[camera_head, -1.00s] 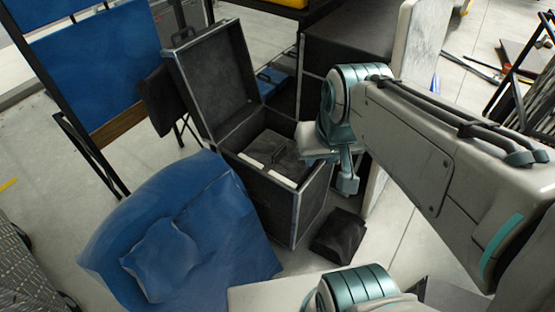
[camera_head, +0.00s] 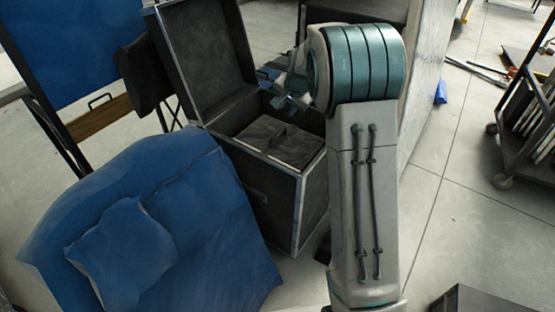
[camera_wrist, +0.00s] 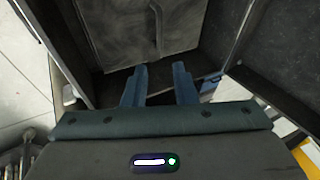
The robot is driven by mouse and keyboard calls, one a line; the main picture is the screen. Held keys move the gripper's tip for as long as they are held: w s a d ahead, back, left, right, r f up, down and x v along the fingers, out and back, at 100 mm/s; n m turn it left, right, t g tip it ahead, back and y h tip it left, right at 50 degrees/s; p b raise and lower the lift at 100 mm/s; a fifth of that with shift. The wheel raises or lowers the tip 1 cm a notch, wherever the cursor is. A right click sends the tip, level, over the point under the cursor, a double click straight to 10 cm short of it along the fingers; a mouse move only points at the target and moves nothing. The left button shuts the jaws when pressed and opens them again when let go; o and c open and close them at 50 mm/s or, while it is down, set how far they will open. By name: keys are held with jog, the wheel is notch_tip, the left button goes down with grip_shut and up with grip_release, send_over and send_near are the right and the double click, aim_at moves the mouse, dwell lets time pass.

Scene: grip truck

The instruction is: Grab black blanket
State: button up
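No cloth is plainly recognisable as a black blanket. A dark grey bundle or case with a handle (camera_head: 282,140) lies inside the open black case (camera_head: 270,208). A dark cloth-like thing (camera_head: 146,75) hangs beside the blue panel. A black thing on the floor (camera_head: 323,248) is mostly hidden behind my arm. My gripper (camera_head: 272,85) is above the case opening, in front of its raised lid (camera_head: 205,50). In the wrist view my gripper (camera_wrist: 159,80) has its two fingers apart with nothing between them. Dark case-like walls lie beyond them.
A large blue cloth-covered thing (camera_head: 200,215) with a pillow-like lump stands left of the case. A blue panel on a stand (camera_head: 85,45) is behind it. A cart (camera_head: 525,140) stands at the far right. Floor between my arm and the cart is mostly clear.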

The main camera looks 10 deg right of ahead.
jog(key=m+b, duration=0.1)
jog(key=b, duration=0.1)
send_near(278, 132)
jog(key=x, duration=0.3)
jog(key=b+x, duration=0.1)
jog(key=x, duration=0.1)
jog(key=shift+d+f, duration=0.15)
jog(key=shift+d, duration=0.2)
jog(key=shift+a+b+x, duration=0.15)
jog(key=shift+b+x, duration=0.1)
jog(key=shift+x, duration=1.1)
jog(key=shift+a+b+x, duration=0.15)
jog(key=shift+b+x, duration=0.1)
jog(key=shift+x, duration=1.15)
grip_shut()
jog(key=shift+w+r, duration=0.1)
jog(key=shift+r, duration=0.1)
